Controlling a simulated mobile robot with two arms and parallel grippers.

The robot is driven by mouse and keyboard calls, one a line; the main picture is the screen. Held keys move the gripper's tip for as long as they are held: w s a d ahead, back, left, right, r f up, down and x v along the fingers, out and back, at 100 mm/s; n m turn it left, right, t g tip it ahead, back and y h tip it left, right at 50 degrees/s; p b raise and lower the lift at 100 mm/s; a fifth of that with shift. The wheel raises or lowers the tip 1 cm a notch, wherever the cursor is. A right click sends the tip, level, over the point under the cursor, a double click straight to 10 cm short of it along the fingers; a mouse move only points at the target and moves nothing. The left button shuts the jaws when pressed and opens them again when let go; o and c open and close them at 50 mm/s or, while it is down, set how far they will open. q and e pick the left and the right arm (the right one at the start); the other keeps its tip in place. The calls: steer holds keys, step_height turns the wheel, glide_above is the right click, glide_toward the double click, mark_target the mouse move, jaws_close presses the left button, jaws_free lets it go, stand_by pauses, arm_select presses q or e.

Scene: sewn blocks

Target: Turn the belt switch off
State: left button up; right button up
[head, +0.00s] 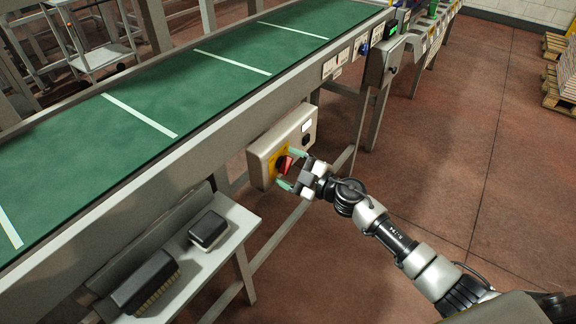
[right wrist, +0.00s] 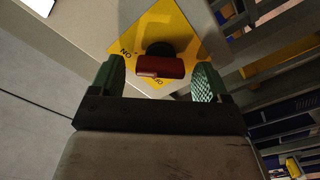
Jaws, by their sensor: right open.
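The belt switch is a red handle (head: 285,165) on a yellow plate, on the front of a beige box (head: 262,160) fixed to the conveyor's side. In the right wrist view the red handle (right wrist: 160,67) lies crosswise between the fingers, on the yellow plate (right wrist: 165,30) with "ON" and a partly hidden "OFF" printed on it. My right gripper (head: 291,170) is open at the switch, with one green fingertip to each side of the handle. In the right wrist view, gaps show between the handle and both fingertips (right wrist: 165,80). My left gripper is not in view.
The green conveyor belt (head: 165,85) with white cross lines runs along the left, empty. A grey shelf (head: 228,238) below it holds two dark brush-like or block-like items (head: 207,229). Another control box (head: 383,62) sits farther along. The red floor at right is clear; pallets stand far back.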

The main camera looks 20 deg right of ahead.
steer(key=shift+w+a, duration=0.25)
steer(key=shift+a, duration=0.05)
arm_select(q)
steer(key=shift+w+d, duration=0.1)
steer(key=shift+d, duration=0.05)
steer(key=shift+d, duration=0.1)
arm_select(e)
steer(key=shift+c, duration=0.6)
steer(key=c, duration=0.8)
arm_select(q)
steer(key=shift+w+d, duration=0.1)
